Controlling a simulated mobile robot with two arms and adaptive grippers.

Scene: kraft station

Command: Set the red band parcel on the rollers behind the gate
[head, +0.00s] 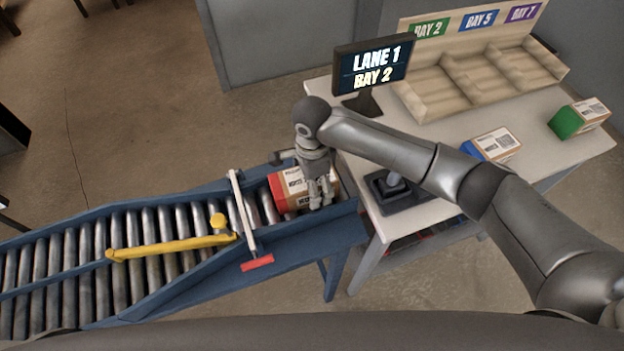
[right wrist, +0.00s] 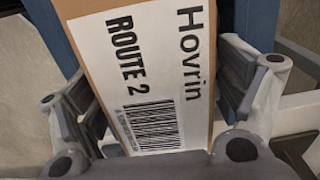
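The red band parcel (head: 283,193), kraft with a red band and white label, is at the right end of the roller conveyor (head: 157,222), just right of the gate. The gate (head: 243,208) is a white bar across the rollers with a red end. My right gripper (head: 320,200) reaches down over the parcel. In the right wrist view the parcel's labelled face (right wrist: 150,75), reading "Hovrin" and "Route 2", lies between the fingers (right wrist: 165,90), their pads along both sides. It looks gripped. Its underside is hidden, so contact with the rollers is unclear. My left gripper is not in view.
A yellow bar (head: 170,247) crosses the rollers left of the gate. The table (head: 440,215) at right bears a screen (head: 372,68) reading "Lane 1 Bay 2", a bay rack (head: 480,75), a blue parcel (head: 492,146) and a green parcel (head: 579,118).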

